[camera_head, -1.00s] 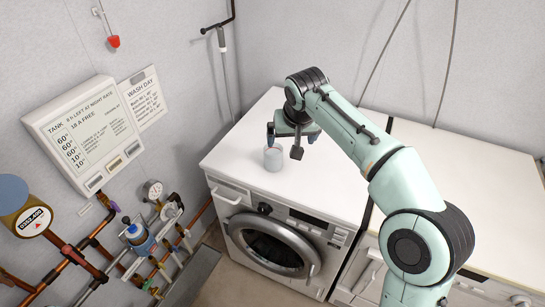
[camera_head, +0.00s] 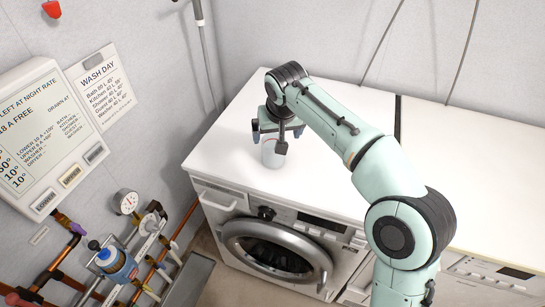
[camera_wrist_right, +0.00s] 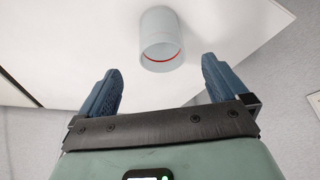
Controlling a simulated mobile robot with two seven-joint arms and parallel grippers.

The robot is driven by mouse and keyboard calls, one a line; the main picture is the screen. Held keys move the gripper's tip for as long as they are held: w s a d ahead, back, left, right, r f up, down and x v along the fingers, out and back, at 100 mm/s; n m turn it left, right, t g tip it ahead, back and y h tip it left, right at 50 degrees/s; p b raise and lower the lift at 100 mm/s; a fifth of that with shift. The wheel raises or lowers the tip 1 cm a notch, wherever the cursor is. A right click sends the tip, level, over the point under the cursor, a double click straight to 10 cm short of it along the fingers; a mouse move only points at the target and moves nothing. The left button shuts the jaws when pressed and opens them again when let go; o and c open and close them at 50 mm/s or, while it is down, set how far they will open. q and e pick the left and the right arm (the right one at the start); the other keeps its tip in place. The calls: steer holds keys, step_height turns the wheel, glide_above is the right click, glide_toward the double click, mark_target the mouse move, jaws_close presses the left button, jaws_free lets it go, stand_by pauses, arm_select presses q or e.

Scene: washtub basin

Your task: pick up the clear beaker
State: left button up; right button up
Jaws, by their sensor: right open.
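The clear beaker (camera_head: 271,155) stands upright on the white top of the washing machine (camera_head: 225,160), near its front left part. In the right wrist view the beaker (camera_wrist_right: 160,42) looks pale grey with a red line inside its near end. My right gripper (camera_head: 270,140) is open at the beaker, with one finger partly covering it in the head view. In the wrist view the beaker lies ahead of the two blue fingers (camera_wrist_right: 162,84), roughly centred between them and not gripped. My left gripper is not in view.
A second white-topped appliance (camera_head: 480,160) stands to the right, across a dark gap (camera_head: 398,115). The worktop around the beaker is clear.

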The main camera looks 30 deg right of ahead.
steer(key=b+x, duration=0.1)
steer(key=x, duration=0.9)
steer(key=shift+w+f+b, duration=0.1)
steer(key=shift+f+b, duration=0.25)
steer(key=shift+b, duration=0.05)
steer(key=c, duration=1)
